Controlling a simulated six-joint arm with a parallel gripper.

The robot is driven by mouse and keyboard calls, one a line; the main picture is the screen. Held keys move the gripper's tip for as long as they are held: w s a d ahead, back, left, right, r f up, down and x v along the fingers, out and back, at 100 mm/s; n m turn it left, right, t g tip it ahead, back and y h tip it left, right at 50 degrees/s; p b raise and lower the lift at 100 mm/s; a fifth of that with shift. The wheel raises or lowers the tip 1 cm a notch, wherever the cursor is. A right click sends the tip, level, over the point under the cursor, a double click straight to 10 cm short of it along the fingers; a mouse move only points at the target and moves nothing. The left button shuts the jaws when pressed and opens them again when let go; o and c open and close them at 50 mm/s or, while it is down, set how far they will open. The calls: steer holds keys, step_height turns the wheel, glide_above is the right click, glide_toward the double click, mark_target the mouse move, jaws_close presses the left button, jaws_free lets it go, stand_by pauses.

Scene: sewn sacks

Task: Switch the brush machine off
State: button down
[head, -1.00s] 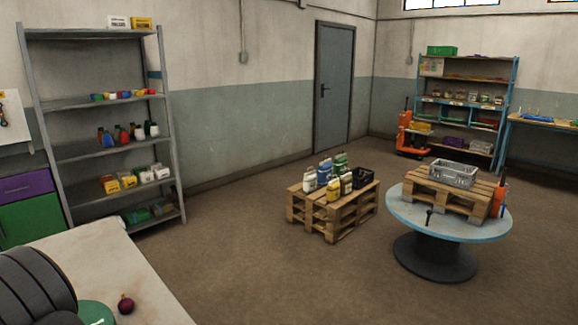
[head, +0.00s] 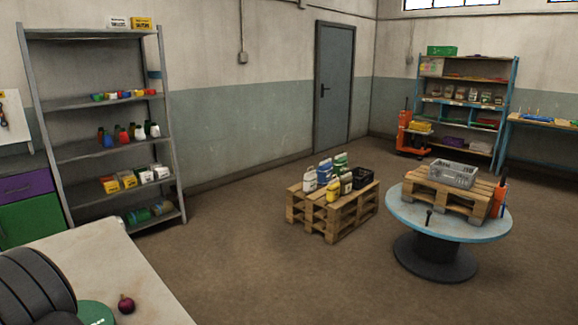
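No brush machine can be made out for certain, and no switch is clearly readable. A large dark ribbed rounded body (head: 35,283) is cut off at the lower left corner, over the pale worktop; I cannot tell whether it belongs to the machine. A green round piece (head: 97,313) with faint pale marking shows beside it, cut by the bottom edge. A small dark red round thing (head: 126,304) with a short stub on top sits on the worktop to the right of the green piece. My gripper is not in view.
The pale worktop (head: 130,268) fills the lower left. A grey shelf (head: 110,150) with bottles and boxes stands behind it. A pallet stack (head: 333,216) with jugs and a round blue-topped table (head: 440,228) stand on the floor. Open floor lies between.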

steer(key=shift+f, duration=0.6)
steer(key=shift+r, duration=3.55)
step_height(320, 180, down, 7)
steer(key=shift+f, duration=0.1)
